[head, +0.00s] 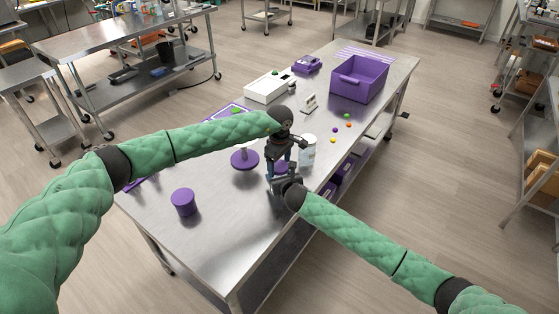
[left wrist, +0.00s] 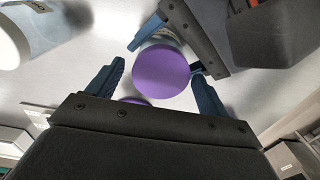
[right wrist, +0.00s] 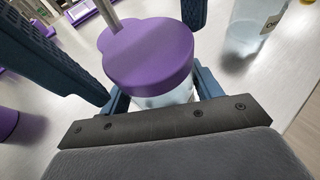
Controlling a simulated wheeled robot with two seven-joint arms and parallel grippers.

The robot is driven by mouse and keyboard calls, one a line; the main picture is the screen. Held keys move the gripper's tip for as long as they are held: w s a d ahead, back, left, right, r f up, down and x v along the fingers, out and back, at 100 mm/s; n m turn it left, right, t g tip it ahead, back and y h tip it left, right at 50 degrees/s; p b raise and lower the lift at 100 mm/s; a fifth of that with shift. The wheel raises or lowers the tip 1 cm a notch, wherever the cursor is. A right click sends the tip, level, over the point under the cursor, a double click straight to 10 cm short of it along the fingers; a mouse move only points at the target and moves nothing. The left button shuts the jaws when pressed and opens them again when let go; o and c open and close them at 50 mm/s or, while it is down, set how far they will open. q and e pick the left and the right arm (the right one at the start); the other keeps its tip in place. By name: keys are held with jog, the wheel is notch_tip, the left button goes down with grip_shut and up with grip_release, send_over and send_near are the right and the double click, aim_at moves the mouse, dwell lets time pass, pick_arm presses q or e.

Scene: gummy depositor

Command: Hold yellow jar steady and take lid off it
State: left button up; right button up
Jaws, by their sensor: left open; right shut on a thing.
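The jar (right wrist: 165,97) is clear with a round purple lid (right wrist: 150,55) seated on it; no yellow shows on it. The lid also shows in the left wrist view (left wrist: 161,71) and, partly hidden, in the head view (head: 281,167). My right gripper (right wrist: 160,95) is shut on the jar's body below the lid, and the jar stands upright. My left gripper (left wrist: 157,90) is open above the jar, its blue fingers spread on either side of the lid with visible gaps. In the head view its dark body (head: 281,135) covers part of the jar.
A clear container (head: 308,151) stands just right of the jar. A purple stand (head: 244,159) is to the left and a purple cylinder (head: 184,203) at front left. Small coloured gummies (head: 333,140), a white box (head: 264,92) and a purple bin (head: 358,78) lie farther back. The table's front is clear.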

pick_arm(q)
jog(key=c, duration=1)
jog(key=shift+r+n, duration=0.1)
jog(key=shift+n, duration=1.6)
jog(key=o, duration=1)
jog(key=shift+o, duration=0.4)
